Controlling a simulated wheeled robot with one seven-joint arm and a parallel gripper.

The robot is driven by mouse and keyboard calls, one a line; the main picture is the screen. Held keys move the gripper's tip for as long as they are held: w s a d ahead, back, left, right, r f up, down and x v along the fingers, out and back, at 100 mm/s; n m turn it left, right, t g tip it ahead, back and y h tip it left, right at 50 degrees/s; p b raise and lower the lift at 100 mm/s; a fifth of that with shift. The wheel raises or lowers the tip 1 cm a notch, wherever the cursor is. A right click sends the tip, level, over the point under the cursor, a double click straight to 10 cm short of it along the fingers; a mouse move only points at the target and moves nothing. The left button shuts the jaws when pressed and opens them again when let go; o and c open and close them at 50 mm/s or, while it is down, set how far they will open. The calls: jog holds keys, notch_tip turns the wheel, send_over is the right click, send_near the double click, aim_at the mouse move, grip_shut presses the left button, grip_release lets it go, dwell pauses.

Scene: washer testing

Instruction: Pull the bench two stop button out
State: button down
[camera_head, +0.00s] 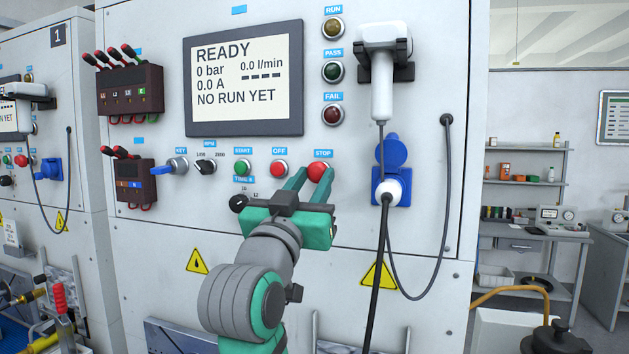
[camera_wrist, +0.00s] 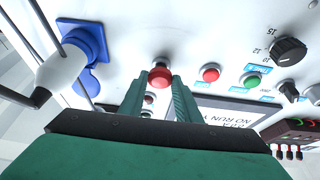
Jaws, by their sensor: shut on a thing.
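The red mushroom-shaped stop button (camera_head: 318,171) sits under the blue STOP label on the panel of the large bench in front of me. My gripper (camera_head: 314,178) reaches up to it, with its two green fingers shut on the button. In the wrist view the red stop button (camera_wrist: 159,77) shows between the tips of my gripper (camera_wrist: 161,82). The fingers partly hide the button's base, so I cannot tell how far out it stands. No number plate shows on this bench.
The red OFF button (camera_head: 279,168) and green START button (camera_head: 242,167) lie left of the stop button. A blue socket (camera_head: 391,150) with a white plug (camera_head: 387,192) and black cable is close on the right. The display (camera_head: 243,80) reads READY. Bench 1 (camera_head: 58,36) stands left.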

jog(key=c, duration=1.3)
grip_release()
jog(key=shift+s, duration=0.1)
jog(key=v, duration=1)
jog(key=shift+s+f, duration=0.2)
jog(key=shift+s, duration=0.1)
jog(key=shift+a, duration=0.1)
